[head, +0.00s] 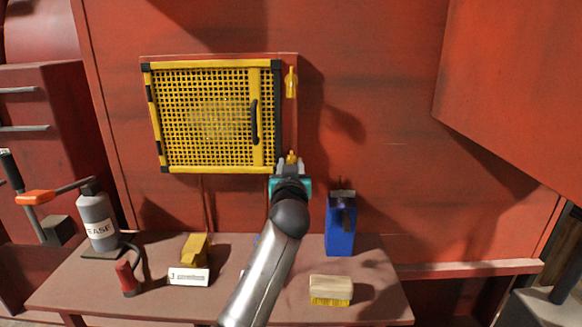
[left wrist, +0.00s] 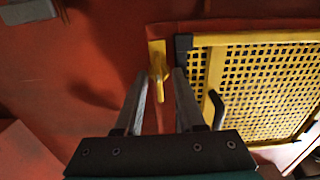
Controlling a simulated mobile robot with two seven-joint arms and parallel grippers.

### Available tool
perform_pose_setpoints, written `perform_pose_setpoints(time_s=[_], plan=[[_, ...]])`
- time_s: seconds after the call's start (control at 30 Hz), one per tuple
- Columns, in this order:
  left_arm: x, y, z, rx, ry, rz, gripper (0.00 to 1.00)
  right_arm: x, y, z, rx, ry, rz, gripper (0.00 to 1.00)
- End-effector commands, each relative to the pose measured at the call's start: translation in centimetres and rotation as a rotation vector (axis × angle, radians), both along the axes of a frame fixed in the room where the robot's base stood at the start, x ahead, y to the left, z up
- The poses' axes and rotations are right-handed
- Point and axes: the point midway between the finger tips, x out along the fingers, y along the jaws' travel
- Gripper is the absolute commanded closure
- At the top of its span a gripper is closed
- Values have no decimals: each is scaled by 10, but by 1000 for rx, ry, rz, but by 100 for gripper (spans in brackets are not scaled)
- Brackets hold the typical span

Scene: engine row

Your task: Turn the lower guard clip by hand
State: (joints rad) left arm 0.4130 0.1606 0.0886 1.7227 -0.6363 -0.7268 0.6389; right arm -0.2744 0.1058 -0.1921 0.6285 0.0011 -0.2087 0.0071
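The yellow mesh guard (head: 210,115) is closed on the red wall, with a black handle (head: 254,121) near its right edge. The upper guard clip (head: 291,82), yellow, stands upright beside the guard's upper right corner. The lower guard clip (head: 291,156) is mostly hidden behind my left gripper (head: 290,168) in the head view; its top shows. In the left wrist view, which looks upside down, the lower clip (left wrist: 158,72) appears between the two spread fingertips, with gaps on both sides. The left gripper is open and holds nothing. My right gripper is not in view.
Below the guard, a bench (head: 230,278) carries a grey canister (head: 98,220), a yellow block (head: 195,249), a white sign (head: 188,276), a blue can (head: 340,225) and a brush (head: 331,289). A red housing (head: 515,85) juts out at the upper right. The wall right of the clips is clear.

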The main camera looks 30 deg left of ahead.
Motion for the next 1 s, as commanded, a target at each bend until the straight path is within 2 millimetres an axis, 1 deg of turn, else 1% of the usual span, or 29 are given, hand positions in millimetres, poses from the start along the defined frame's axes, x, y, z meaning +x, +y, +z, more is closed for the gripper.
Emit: perform_pose_setpoints(time_s=[0.23,0.37,0.63,1.0], plan=[[-3,-3,-3,-2,6,-2,61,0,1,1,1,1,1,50],[-13,-10,-3,-2,6,-3,61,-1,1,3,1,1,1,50],[-52,-34,-3,-5,4,-3,61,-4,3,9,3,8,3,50],[-110,-68,-2,-4,3,0,61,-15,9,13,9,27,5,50]])
